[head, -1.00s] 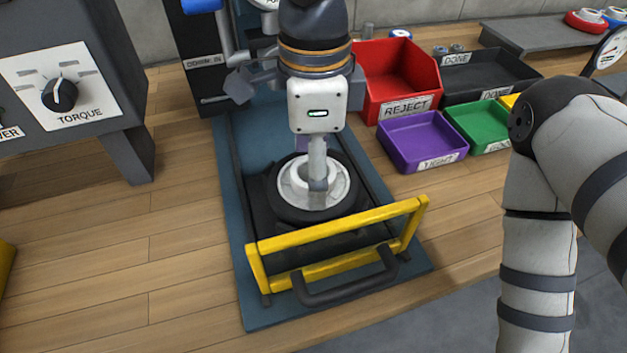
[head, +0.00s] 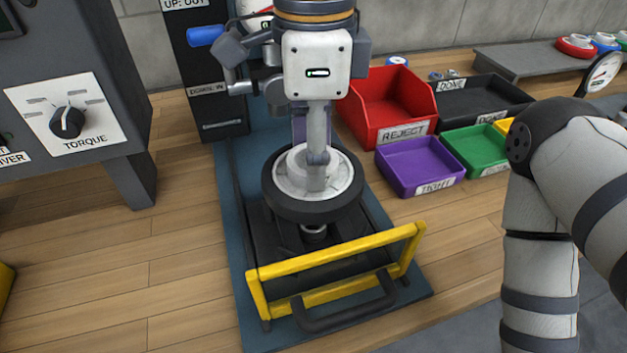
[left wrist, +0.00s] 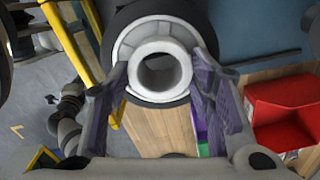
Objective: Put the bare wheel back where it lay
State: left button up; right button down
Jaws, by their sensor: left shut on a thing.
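The bare wheel (head: 286,207), a black tyre with a pale grey rim, is in my left gripper (head: 317,178). It hangs above the black fixture (head: 275,240), and a short metal post (head: 314,233) shows below its near edge. In the left wrist view the wheel (left wrist: 205,32) appears beyond my left gripper (left wrist: 160,85), with the purple finger pads on either side of its round hub. The wheel looks roughly level. My right arm shows at the right of the head view, but its gripper is outside the picture.
A yellow guard bar (head: 340,257) and a black handle (head: 345,312) stand at the fixture's front, on a blue base plate (head: 240,285). A red reject bin (head: 388,105) and purple tray (head: 420,167) stand to the right, a torque panel (head: 66,115) to the left.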

pick_arm(q)
notch_tip(320, 180, up, 3)
jog(key=shift+r, duration=0.2)
pick_arm(e)
jog(key=shift+w+r, duration=0.1)
pick_arm(q)
jog(key=shift+r, duration=0.15)
notch_tip(320, 180, up, 3)
jog(key=shift+f+p, duration=0.15)
jog(key=shift+p, duration=0.35)
pick_arm(e)
jog(key=shift+w+r+t, duration=0.3)
jog(key=shift+w+r, duration=0.3)
jog(key=shift+w, duration=0.1)
